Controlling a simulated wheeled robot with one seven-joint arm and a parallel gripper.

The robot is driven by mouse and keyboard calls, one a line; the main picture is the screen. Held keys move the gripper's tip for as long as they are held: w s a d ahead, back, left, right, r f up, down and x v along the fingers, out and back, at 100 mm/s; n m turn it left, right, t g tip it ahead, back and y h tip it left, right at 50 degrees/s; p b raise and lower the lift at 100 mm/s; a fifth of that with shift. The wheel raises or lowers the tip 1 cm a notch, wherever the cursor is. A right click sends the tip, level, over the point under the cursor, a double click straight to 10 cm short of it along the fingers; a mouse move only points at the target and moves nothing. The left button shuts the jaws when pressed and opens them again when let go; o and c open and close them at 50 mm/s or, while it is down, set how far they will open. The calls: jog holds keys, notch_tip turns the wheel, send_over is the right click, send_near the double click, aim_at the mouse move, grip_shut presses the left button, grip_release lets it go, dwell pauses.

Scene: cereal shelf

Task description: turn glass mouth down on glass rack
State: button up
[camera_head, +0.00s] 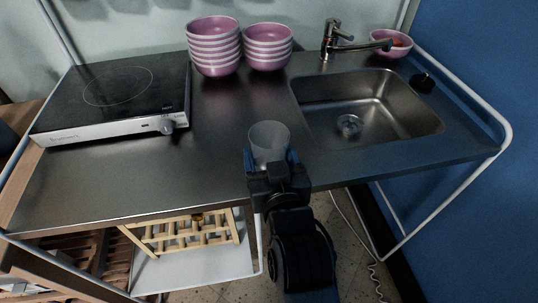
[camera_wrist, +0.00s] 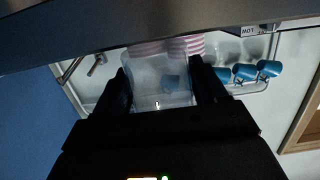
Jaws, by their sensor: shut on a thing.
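My gripper (camera_head: 270,160) is shut on a clear, frosty-looking glass (camera_head: 269,137) over the front edge of the steel counter. In the head view the glass seems to stand upright, its wider end up. In the wrist view the glass (camera_wrist: 160,80) shows between the two dark fingers. A light wooden slatted rack (camera_head: 185,233) sits below the counter on a white lower shelf, left of my arm. My gripper is above it and to its right.
The steel counter (camera_head: 110,180) is clear at front left. A hot plate (camera_head: 115,95) stands at the left, stacked pink bowls (camera_head: 215,50) at the back. A sink (camera_head: 365,110) with a tap (camera_head: 335,40) is at the right. Blue cups (camera_wrist: 245,72) show in the wrist view.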

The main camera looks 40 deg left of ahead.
aim_at(273, 150)
jog(key=shift+r+p, duration=1.75)
jog(key=shift+r, duration=0.7)
jog(key=shift+f, duration=0.1)
